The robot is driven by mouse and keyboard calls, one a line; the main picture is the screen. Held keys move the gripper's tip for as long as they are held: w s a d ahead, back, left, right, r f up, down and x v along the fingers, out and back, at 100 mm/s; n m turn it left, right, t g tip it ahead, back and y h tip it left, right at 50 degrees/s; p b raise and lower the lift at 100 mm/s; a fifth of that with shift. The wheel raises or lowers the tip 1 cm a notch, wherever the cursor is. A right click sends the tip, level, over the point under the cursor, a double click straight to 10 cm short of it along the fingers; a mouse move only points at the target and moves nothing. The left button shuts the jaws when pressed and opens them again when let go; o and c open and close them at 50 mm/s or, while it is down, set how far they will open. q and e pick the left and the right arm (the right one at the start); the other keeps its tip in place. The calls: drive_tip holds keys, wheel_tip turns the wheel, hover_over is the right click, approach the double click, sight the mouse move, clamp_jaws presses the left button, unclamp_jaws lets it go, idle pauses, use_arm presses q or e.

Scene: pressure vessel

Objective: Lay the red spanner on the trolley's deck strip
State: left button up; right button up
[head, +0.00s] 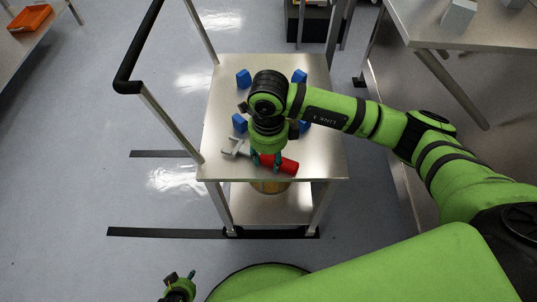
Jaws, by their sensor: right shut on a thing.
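The trolley's steel deck (222,172) fills the middle of the head view. The red spanner (289,166) has a thick red handle and a grey jaw end (233,147) pointing left. It lies across the front part of the deck, near the front edge. My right gripper (266,161) points down and is shut on the spanner at the inner end of its handle. I cannot tell whether the spanner touches the deck or hangs just above it. My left gripper (181,280) is low at the picture's bottom left, away from the trolley; its fingers are mostly hidden.
Several blue blocks (243,78) stand on the deck around my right wrist. A black-gripped handle rail (124,80) rises at the trolley's left. A yellowish round object (270,187) sits on the lower shelf. A steel bench (480,45) is at right; an orange tray (31,18) is far left.

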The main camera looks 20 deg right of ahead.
sight(269, 159)
drive_tip(key=shift+f, duration=0.1)
drive_tip(key=o, duration=1.3)
wheel_tip(269, 159, up, 12)
drive_tip(key=shift+r, duration=0.2)
